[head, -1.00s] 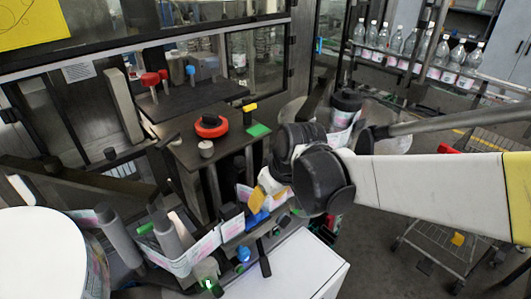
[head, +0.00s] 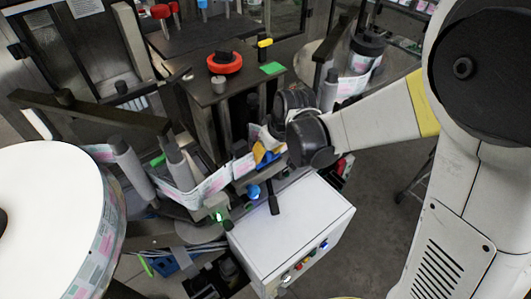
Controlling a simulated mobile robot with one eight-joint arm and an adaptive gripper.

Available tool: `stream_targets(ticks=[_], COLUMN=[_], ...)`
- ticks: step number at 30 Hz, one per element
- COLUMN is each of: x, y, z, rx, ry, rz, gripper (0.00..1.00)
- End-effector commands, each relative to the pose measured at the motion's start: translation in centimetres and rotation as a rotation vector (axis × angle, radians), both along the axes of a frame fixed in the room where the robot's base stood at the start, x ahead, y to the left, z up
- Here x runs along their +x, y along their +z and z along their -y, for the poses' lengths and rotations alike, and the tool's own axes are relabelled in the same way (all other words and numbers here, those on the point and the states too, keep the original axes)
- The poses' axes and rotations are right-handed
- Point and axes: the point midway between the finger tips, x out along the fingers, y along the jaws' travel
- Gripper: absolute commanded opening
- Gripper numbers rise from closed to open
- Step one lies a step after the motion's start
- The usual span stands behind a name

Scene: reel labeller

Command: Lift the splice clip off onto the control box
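The control box (head: 280,232) is a white cabinet with coloured buttons on its front, at the lower middle of the head view. A small yellow piece (head: 258,153) and a blue piece (head: 269,158) sit by the printed label web, just left of my dark wrist. One of them may be the splice clip; I cannot tell which. My gripper is at the web behind the box, largely hidden by my wrist, so its fingers and any grip are unclear.
A large white reel (head: 50,215) fills the lower left. The label web (head: 195,193) runs past grey rollers (head: 130,160). Open floor lies right of the box.

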Motion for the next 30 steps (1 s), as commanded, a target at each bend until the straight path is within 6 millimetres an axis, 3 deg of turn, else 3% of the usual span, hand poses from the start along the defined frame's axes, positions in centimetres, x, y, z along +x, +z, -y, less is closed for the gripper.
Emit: stream_targets(ticks=[4,5,9,23,30], x=[0.0,0.0,0.0,0.0,0.0], y=[0.0,0.0,0.1,0.3,3.2], z=[0.0,0.0,0.0,0.0,0.0], rx=[0.0,0.0,0.0,0.0,0.0], ry=[0.0,0.0,0.0,-0.001,-0.001], rz=[0.0,0.0,0.0,0.0,0.0], gripper=[0.43,0.39,0.0,0.0,0.0])
